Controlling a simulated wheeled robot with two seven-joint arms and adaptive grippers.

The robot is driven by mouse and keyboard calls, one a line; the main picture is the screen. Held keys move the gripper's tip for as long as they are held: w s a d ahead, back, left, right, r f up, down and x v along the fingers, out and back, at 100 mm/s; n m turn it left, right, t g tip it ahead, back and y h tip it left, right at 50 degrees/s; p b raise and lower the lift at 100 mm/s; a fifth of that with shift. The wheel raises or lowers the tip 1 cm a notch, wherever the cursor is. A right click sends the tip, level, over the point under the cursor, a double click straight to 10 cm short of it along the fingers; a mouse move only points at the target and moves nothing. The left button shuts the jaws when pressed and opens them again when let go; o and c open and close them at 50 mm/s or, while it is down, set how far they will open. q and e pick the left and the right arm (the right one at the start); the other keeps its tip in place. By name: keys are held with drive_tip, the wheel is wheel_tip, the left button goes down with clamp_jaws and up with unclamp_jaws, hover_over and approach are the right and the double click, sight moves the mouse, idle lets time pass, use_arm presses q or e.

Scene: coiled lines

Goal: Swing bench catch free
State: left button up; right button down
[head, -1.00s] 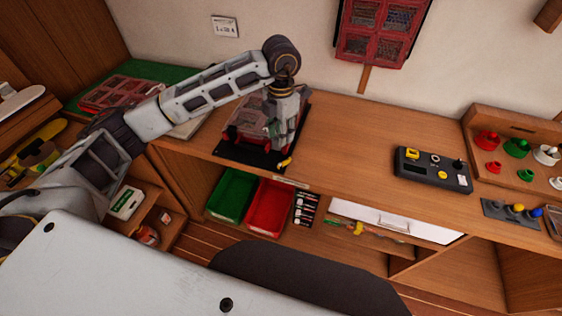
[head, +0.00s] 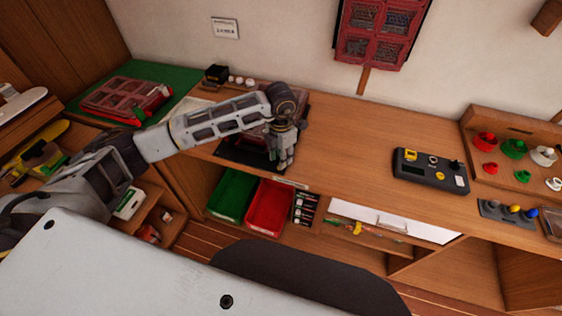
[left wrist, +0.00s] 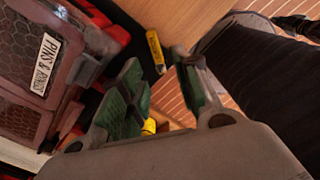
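My left gripper (head: 284,164) is low over the front edge of the bench, at a black mat (head: 229,152) with a red case on it. In the left wrist view its two green-padded fingers (left wrist: 156,66) are apart, with nothing gripped. A yellow bar (left wrist: 155,50), seemingly the bench catch, lies just beyond the fingertips and between their lines. Whether a finger touches it I cannot tell. In the head view the gripper hides it. The red case (left wrist: 65,70) with a "PINS" label is left of the fingers. My right gripper is not in view.
Green bin (head: 232,194) and red bin (head: 270,207) sit below the bench edge, beside a white drawer (head: 390,221). A black control box (head: 430,171) stands to the right. Another red case (head: 125,98) lies on green at the left. The middle bench top is clear.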

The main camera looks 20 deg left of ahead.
use_arm(q)
drive_tip(key=shift+f, duration=1.8)
drive_tip(key=shift+c, duration=0.5)
clamp_jaws()
